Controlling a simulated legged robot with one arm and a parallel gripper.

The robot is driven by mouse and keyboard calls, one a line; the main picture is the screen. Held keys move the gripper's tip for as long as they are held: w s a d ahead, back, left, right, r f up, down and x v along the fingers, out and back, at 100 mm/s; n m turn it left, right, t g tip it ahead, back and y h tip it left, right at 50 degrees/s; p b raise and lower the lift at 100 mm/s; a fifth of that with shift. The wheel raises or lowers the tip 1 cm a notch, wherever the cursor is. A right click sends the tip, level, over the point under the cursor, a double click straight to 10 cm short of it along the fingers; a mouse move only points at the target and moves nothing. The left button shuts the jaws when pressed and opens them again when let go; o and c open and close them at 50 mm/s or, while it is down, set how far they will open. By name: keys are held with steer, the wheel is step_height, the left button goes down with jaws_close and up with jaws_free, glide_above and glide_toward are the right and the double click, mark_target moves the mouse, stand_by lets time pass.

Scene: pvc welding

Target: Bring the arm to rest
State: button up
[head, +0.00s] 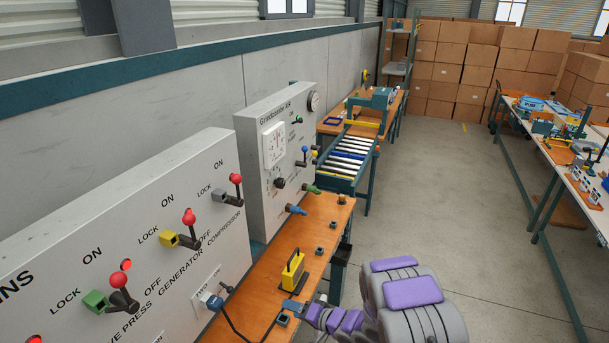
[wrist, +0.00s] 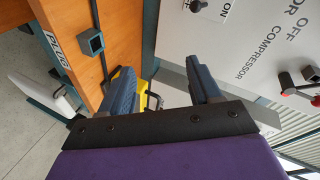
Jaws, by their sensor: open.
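My arm with purple covers reaches in from the lower right of the head view, low over the orange wooden bench (head: 318,215). My gripper (head: 292,306) is at the bench's near part, just in front of a yellow block with a dark handle (head: 292,272). In the wrist view my gripper (wrist: 162,78) has its two blue-grey fingers spread apart. No held object shows between them. Part of the yellow block (wrist: 142,98) shows beyond the fingers, partly hidden by one. I cannot tell whether they touch.
A grey switch panel (head: 150,230) with red-knobbed levers stands left of the bench. A second control box (head: 275,150) stands behind it. Small square sockets sit on the bench; one shows in the wrist view (wrist: 90,43). A roller conveyor (head: 350,155) is farther back. Open floor (head: 450,200) lies right.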

steer(key=w+d+r+t+h+b, duration=0.1)
steer(key=w+d+r+h, duration=0.1)
steer(key=d+h, duration=0.15)
steer(key=w+d+r+h, duration=0.2)
steer(key=d, duration=0.3)
steer(key=s+d+r+g+h+b, duration=0.1)
steer(key=s+d+r+h, duration=0.35)
steer(key=d, duration=0.25)
steer(key=s+d+r+g+h+b, duration=0.1)
steer(key=s+d+r+h, duration=0.25)
steer(key=d+r, duration=0.35)
steer(key=s+d+r+g+b, duration=0.1)
steer(key=s+r+g, duration=0.1)
steer(key=s, duration=0.7)
steer(key=s+d+r+g+b, duration=0.1)
steer(key=s+r+g, duration=0.1)
steer(key=s, duration=0.6)
steer(key=s+a+n+g+y, duration=0.1)
steer(key=s+a, duration=0.3)
steer(key=s, duration=0.7)
steer(key=s+a+r+n+g+y+b, duration=0.1)
steer(key=s+a+g, duration=0.2)
steer(key=s, duration=0.8)
steer(key=shift+s+a+r+g+b, duration=0.25)
steer(key=shift+a+r+g+b, duration=0.05)
steer(key=shift+a, duration=0.05)
